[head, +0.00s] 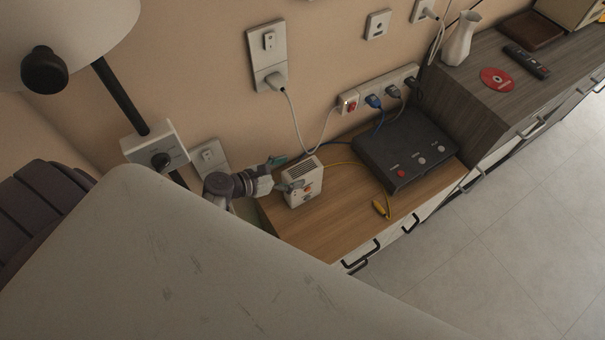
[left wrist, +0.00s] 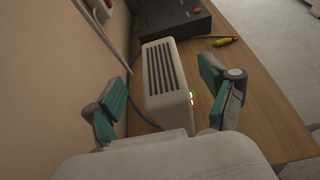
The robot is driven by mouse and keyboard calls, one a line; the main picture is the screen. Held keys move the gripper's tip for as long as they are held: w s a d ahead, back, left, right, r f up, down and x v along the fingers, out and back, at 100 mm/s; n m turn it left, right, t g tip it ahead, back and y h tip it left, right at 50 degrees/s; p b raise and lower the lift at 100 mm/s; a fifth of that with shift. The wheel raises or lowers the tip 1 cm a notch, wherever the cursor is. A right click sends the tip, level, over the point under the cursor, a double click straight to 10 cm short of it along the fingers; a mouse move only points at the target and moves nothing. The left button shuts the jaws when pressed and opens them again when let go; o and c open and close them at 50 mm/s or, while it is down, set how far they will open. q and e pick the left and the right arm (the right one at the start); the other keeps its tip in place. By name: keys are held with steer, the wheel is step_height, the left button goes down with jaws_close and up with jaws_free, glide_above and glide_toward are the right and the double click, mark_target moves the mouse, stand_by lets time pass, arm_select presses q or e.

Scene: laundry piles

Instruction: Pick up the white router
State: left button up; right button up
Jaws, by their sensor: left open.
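The white router (head: 304,184) is a small upright box with a slotted top. It stands on the left part of the wooden cabinet top. My left gripper (head: 281,172) comes from the left and is open, with its fingers at the router's near end. In the left wrist view the white router (left wrist: 166,85) lies between the two teal-padded fingers of my left gripper (left wrist: 168,98), with a gap on each side. Small lights glow on the router's right face. My right gripper is not in view.
A black box (head: 403,150) with red and grey buttons sits right of the router, cables running behind it to a power strip (head: 378,88). A yellow-handled tool (head: 381,208) lies near the front edge. A large pale surface fills the foreground. The wall is close behind.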

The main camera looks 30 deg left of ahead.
mark_target(299, 170)
arm_select(q)
steer(key=b+x, duration=0.1)
steer(key=x, duration=0.1)
steer(key=b+x, duration=0.2)
steer(key=shift+w+f, duration=0.15)
steer(key=shift+f, duration=0.35)
steer(key=shift+w+d, duration=0.1)
steer(key=shift+w, duration=0.05)
steer(key=shift+r, duration=0.1)
steer(key=shift+c, duration=0.5)
jaws_close()
